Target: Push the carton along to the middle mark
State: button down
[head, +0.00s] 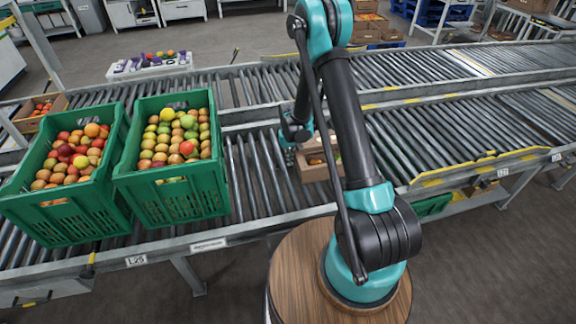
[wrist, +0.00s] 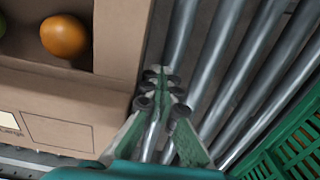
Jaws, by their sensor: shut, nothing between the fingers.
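The brown cardboard carton (head: 313,172) stands on the near roller conveyor, partly hidden behind my arm in the head view. In the wrist view the carton (wrist: 112,95) fills the upper left, with an orange tomato inside. My gripper (wrist: 156,92) is shut and empty, beside the carton's right wall in the wrist view. It is very close to the wall; I cannot tell whether it touches. I cannot make out the middle mark.
Two green crates (head: 172,201) of tomatoes stand on the near conveyor (head: 262,180) to the left, with bare rollers between them and the carton. A yellow-edged rail (head: 478,166) lies to the right. Another roller conveyor (head: 440,66) runs behind.

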aim_at(301, 153)
jog(key=shift+w+d, duration=0.25)
jog(key=shift+d, duration=0.95)
jog(key=shift+w+d, duration=0.2)
jog(key=shift+d, duration=0.95)
jog(key=shift+w+d, duration=0.4)
jog(key=shift+d, duration=1.55)
jog(key=shift+w+d, duration=0.4)
jog(key=shift+d, duration=1.6)
jog(key=shift+w+d, duration=0.4)
jog(key=shift+d, duration=1.65)
jog(key=shift+w+d, duration=0.4)
jog(key=shift+d, duration=1.55)
jog(key=shift+w+d, duration=0.4)
jog(key=shift+d, duration=1.5)
jog(key=shift+w+d, duration=0.4)
jog(key=shift+d, duration=1.55)
jog(key=shift+w+d, duration=0.4)
jog(key=shift+d, duration=1.55)
jog(key=shift+w+d, duration=0.4)
jog(key=shift+d, duration=1.55)
jog(key=shift+w+d, duration=0.4)
jog(key=shift+d, duration=1.55)
